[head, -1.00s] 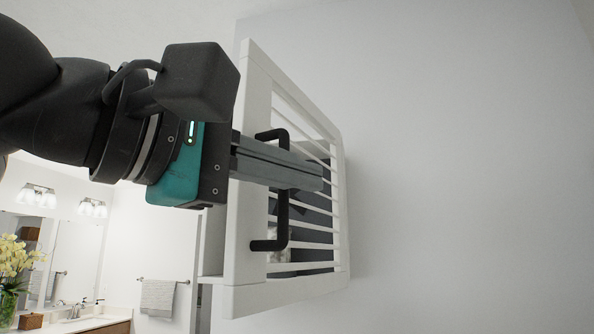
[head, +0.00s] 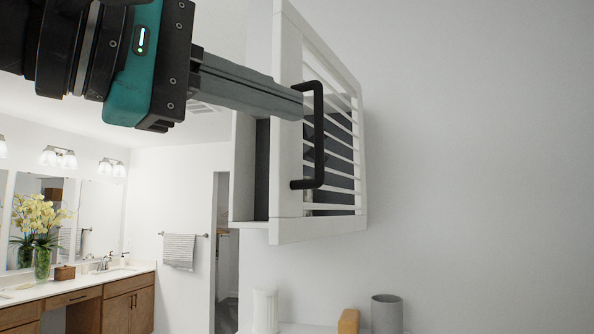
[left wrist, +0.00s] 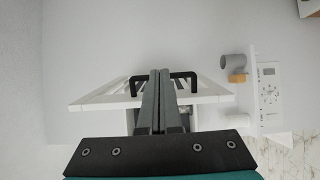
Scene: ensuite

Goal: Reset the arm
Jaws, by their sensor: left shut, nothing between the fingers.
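My left gripper (head: 300,105) comes in from the upper left in the head view, its grey fingers together with nothing between them. The fingertips show beside the black handle (head: 319,135) on the white slatted cabinet door (head: 289,130); I cannot tell whether they touch it. The door stands partly open, with a dark gap into the white wall cabinet (head: 244,165). In the left wrist view the shut fingers (left wrist: 161,75) point at the black handle (left wrist: 192,78), which shows on both sides of them. My right gripper is not in view.
Below the cabinet, a shelf holds a white ribbed container (head: 265,310), a tan block (head: 348,321) and a grey cup (head: 387,313). A vanity (head: 130,297) with a flower vase (head: 42,262) and a hanging towel (head: 180,251) stand farther back. The wall at right is clear.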

